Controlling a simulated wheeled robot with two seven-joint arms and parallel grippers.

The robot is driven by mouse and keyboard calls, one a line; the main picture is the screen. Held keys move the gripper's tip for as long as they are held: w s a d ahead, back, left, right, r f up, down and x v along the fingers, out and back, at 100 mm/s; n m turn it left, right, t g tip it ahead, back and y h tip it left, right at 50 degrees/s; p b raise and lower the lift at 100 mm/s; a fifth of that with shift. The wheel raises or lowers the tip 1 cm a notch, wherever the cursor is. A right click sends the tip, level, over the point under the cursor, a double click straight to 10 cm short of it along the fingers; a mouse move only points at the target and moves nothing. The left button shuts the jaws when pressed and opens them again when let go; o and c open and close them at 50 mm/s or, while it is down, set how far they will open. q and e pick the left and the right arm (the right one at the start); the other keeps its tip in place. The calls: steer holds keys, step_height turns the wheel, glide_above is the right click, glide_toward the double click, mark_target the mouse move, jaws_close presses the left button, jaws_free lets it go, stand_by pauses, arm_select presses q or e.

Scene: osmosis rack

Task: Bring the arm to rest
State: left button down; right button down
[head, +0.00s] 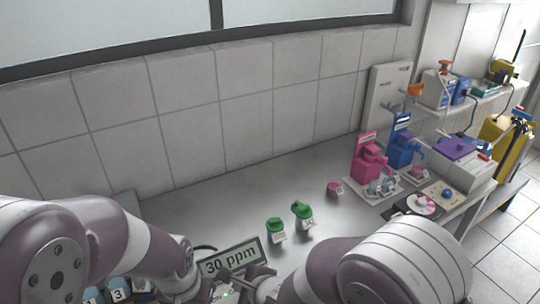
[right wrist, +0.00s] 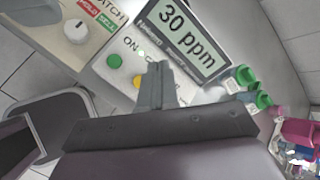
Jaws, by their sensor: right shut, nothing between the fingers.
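My right gripper (right wrist: 160,80) is shut and empty in the right wrist view, its fingers together over the front panel of a control box (right wrist: 100,62). A green button (right wrist: 114,61) and a yellow button (right wrist: 138,81) show just left of the fingers. In the head view my right arm reaches in from the lower right, and the gripper (head: 246,284) is small and partly cut off near the bottom edge, just below the display. My left arm comes in from the left; its gripper lies out of view below the frame.
The display (head: 232,258) reads 30 ppm. Two green-capped bottles (head: 277,231) (head: 303,215) stand right of it, with a small pink-labelled container (head: 334,189) farther off. Pink (head: 368,160) and blue (head: 402,145) devices stand at the back right. The bench's back middle is clear.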

steer(key=w+d+r+n+h, duration=0.1)
steer(key=d+n+h, duration=0.15)
steer(key=d, duration=0.25)
steer(key=w+d+n+h, duration=0.1)
steer(key=d+n, duration=0.2)
steer(key=d, duration=0.3)
steer(key=s+d+r+n+g+h, duration=0.1)
steer(key=s+d+n+g, duration=0.1)
steer(key=s+d+n, duration=0.3)
steer(key=s+d+r+n+g+h, duration=0.1)
steer(key=s+d+n+g+h, duration=0.1)
steer(key=d+n, duration=0.5)
steer(key=s+d+g, duration=0.1)
steer(key=s+d, duration=0.1)
steer(key=d, duration=0.3)
steer(key=shift+s+d, duration=0.35)
steer(key=shift+s, duration=0.05)
